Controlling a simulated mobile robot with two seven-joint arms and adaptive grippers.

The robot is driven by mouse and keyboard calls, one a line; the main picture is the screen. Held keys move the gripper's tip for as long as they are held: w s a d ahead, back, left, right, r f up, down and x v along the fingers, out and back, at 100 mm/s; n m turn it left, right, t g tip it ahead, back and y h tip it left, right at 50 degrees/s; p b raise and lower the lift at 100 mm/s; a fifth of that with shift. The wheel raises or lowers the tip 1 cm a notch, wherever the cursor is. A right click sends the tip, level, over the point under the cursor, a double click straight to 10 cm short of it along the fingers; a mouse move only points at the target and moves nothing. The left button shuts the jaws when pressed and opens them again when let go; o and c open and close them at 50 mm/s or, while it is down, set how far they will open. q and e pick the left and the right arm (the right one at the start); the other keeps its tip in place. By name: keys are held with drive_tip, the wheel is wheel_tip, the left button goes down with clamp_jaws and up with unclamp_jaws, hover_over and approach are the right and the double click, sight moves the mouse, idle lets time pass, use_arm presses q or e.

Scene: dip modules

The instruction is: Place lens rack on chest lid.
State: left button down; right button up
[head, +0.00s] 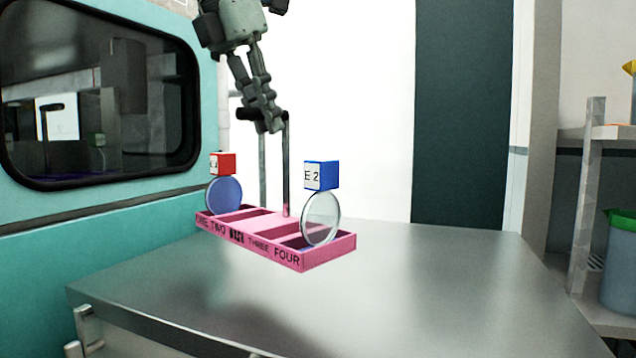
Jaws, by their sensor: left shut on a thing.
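The lens rack (302,262) is a pink tray with slots along its top and the words ONE, TWO, THREE, FOUR on its front side. A bluish lens with a red block (222,164) on top stands in the left end, and a clear lens with a blue block (322,175) stands in the right end. My left gripper (262,120) is shut on the top of the handle. The rack seems to hang level just above the chest lid (420,290), a shiny metal surface; the exact gap is unclear. My right gripper is out of view.
A teal wall with a dark window (100,100) borders the lid at the left. Shelving (590,180) with a grey bin (620,265) stands at the right. The lid's right and front parts are clear.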

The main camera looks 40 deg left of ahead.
use_arm(q)
drive_tip(key=shift+w+d+f, duration=0.6)
drive_tip(key=shift+d+f, duration=0.4)
drive_tip(key=shift+f, duration=0.35)
drive_tip(key=shift+w+d+f, duration=0.65)
drive_tip(key=shift+d+f, duration=0.3)
drive_tip(key=shift+f, duration=0.45)
drive_tip(key=shift+w+d+f, duration=0.6)
drive_tip(key=shift+d+f, duration=0.4)
drive_tip(key=shift+f, duration=0.35)
drive_tip(key=c, duration=1.5)
unclamp_jaws()
drive_tip(key=v, duration=1.2)
